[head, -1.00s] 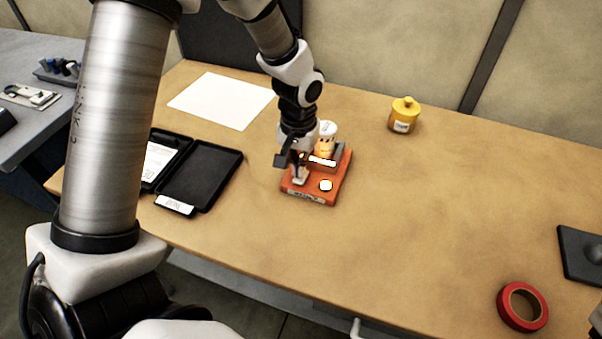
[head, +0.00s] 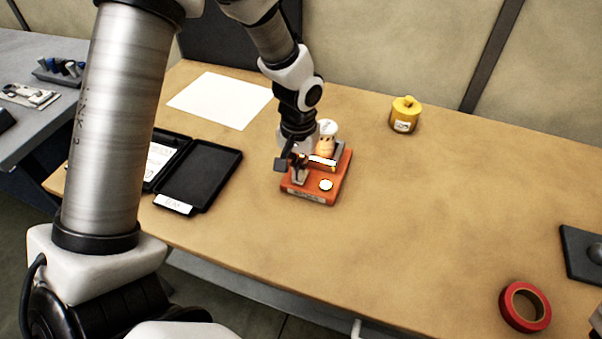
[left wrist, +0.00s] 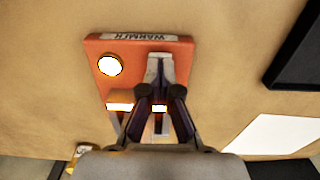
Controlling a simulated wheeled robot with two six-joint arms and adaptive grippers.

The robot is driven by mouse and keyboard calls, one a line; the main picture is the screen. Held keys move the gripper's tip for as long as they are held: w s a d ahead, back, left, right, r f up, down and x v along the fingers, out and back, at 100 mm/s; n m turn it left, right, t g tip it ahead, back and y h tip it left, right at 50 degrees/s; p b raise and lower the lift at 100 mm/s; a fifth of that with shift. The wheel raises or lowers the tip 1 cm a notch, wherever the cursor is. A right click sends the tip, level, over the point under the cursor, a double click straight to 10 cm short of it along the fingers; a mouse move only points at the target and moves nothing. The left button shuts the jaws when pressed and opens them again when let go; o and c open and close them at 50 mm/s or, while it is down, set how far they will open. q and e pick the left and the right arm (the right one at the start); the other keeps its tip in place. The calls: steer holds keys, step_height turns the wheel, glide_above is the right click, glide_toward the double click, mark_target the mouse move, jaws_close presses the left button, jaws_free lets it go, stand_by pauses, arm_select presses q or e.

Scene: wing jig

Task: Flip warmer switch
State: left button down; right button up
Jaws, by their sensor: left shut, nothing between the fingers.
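The orange warmer (head: 322,190) sits on the wooden table, with a label reading WARMER on its edge in the left wrist view (left wrist: 105,45). A bright white round spot (head: 326,185) shows on its top. A bottle with a white cap (head: 327,136) stands at its back. My left gripper (head: 299,178) is over the warmer's left side, pointing down. In the left wrist view its fingers (left wrist: 160,88) are shut with nothing between them, over a grey metallic part (left wrist: 160,64). The fingers partly cover that part, and I cannot tell whether they touch it. My right gripper is not in view.
A black open case (head: 200,175) lies left of the warmer and a white sheet (head: 222,100) behind it. A yellow jar (head: 405,114) stands at the back. Red tape (head: 523,307) and a dark pad (head: 583,254) lie at right. The table's middle is clear.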

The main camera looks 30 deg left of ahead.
arm_select(q)
steer(key=shift+f+b, duration=0.3)
steer(key=shift+f, duration=0.2)
step_height(320, 180, up, 7)
steer(key=p, duration=0.6)
steer(key=shift+p, duration=0.35)
stand_by(0.3)
